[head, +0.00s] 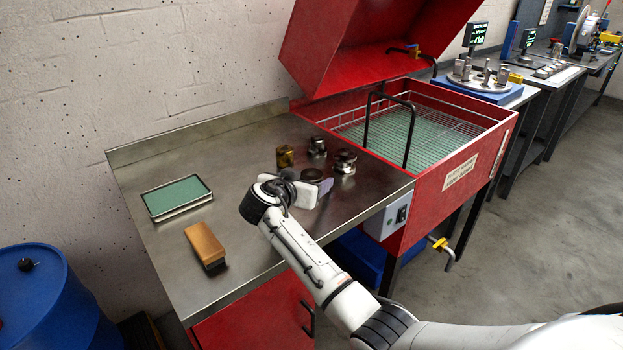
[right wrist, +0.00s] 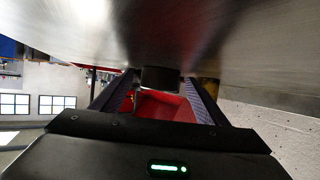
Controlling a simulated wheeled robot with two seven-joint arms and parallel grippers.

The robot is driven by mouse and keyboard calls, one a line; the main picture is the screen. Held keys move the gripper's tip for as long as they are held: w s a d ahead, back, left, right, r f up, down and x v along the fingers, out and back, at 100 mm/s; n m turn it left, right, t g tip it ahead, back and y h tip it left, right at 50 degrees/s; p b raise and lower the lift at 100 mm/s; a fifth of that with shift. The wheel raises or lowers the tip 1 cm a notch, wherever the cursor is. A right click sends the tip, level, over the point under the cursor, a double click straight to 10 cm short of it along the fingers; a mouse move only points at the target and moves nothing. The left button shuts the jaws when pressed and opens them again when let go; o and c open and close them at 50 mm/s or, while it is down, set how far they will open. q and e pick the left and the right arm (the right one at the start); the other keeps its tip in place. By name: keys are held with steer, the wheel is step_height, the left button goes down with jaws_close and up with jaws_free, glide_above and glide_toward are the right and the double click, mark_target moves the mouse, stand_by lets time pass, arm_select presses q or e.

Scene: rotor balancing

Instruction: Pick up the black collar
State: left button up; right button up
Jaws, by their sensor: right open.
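The black collar (head: 312,174) appears as a short dark round piece on the steel worktop, just beyond my right gripper (head: 316,187). In the right wrist view, the dark collar (right wrist: 160,78) is between the fingertips of the open right gripper (right wrist: 158,88), with a gap visible on each side. I see no grip on it. The hand is low over the worktop and partly hides the collar's near side in the head view. My left gripper is not in view.
A brass cylinder (head: 285,156) and metal parts (head: 345,162) stand close behind and right of the collar. A brush-like brown block (head: 205,244) and a green-lined tray (head: 176,197) lie left. The red washer tub (head: 447,178) borders the worktop on the right.

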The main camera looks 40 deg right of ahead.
steer(key=shift+c, duration=0.2)
steer(key=c, duration=1.4)
steer(key=shift+r, duration=0.15)
steer(key=shift+c, duration=0.4)
